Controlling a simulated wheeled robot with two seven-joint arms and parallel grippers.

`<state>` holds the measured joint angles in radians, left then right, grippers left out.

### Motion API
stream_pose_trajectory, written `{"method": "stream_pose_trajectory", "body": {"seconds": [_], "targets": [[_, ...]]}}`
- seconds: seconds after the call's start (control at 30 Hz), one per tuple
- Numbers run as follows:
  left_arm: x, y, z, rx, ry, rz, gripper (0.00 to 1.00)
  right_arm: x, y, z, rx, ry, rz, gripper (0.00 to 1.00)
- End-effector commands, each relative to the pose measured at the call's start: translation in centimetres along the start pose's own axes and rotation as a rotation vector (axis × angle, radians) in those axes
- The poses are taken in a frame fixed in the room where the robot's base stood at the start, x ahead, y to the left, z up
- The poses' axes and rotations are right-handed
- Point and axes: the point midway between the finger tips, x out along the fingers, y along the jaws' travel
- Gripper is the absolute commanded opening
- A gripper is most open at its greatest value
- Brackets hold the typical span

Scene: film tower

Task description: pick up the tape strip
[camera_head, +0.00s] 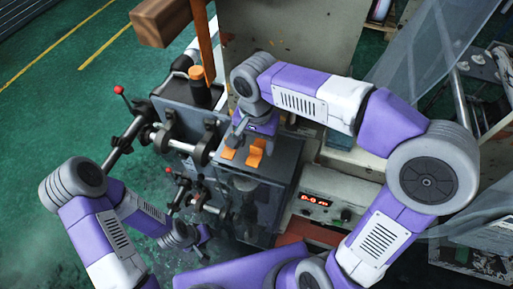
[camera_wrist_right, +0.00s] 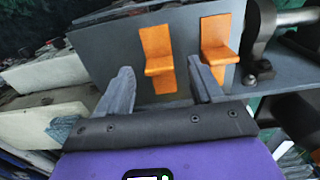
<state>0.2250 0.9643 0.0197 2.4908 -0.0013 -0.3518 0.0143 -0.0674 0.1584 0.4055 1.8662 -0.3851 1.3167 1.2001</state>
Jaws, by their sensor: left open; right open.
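Two orange tape strips, each bent with a part sticking out, are on the grey top of a machine. In the wrist view, one strip (camera_wrist_right: 157,52) lies between the open fingers of my right gripper (camera_wrist_right: 161,70), apart from both. The other strip (camera_wrist_right: 217,42) is to its right, beyond the right finger. In the head view the strips (camera_head: 228,153) (camera_head: 256,152) lie just below my right gripper (camera_head: 241,124), which is open and empty. My left gripper (camera_head: 199,243) is low, left of the machine; its fingers are hard to make out.
Black rollers and shafts (camera_head: 185,146) stand left of the strips, with a red-knobbed lever (camera_head: 118,90). A control box with a red display (camera_head: 316,200) is at the right. An orange-topped black cylinder (camera_head: 200,88) rises behind.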

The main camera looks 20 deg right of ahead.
Motion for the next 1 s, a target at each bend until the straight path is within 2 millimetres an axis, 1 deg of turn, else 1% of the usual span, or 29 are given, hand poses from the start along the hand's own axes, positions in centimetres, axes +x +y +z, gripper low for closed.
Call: {"method": "stream_pose_trajectory", "body": {"seconds": [0.03, 0.13, 0.4, 0.67, 0.7, 0.8, 1.0], "targets": [[0.1, 0.0, 0.0, 0.0, 0.0, 0.0, 0.62, 0.8, 0.1, 0.0, 0.001, -0.002, 0.003, 0.66], [0.1, 0.0, 0.0, 0.0, 0.0, 0.0, 0.62, 1.7, 0.1, 0.0, 0.001, -0.001, 0.0, 0.66], [0.1, 0.0, 0.0, 0.0, 0.0, 0.0, 0.62, 1.9, 0.0, -0.1, 0.001, 0.001, -0.002, 0.66], [0.1, 0.0, 0.0, 0.0, 0.0, 0.0, 0.62, 1.9, 0.0, -0.1, 0.001, 0.001, -0.002, 0.26], [0.1, 0.0, 0.0, 0.0, 0.0, 0.0, 0.62, 1.9, 0.0, -0.1, 0.001, 0.001, -0.002, 0.2], [0.1, 0.0, 0.0, 0.0, 0.0, 0.0, 0.62, 1.9, 0.0, -0.1, 0.001, 0.001, -0.002, 0.07], [0.1, 0.0, 0.0, 0.0, 0.0, 0.0, 0.62, 1.9, 0.0, -0.1, 0.001, 0.001, -0.002, 0.07]]}}
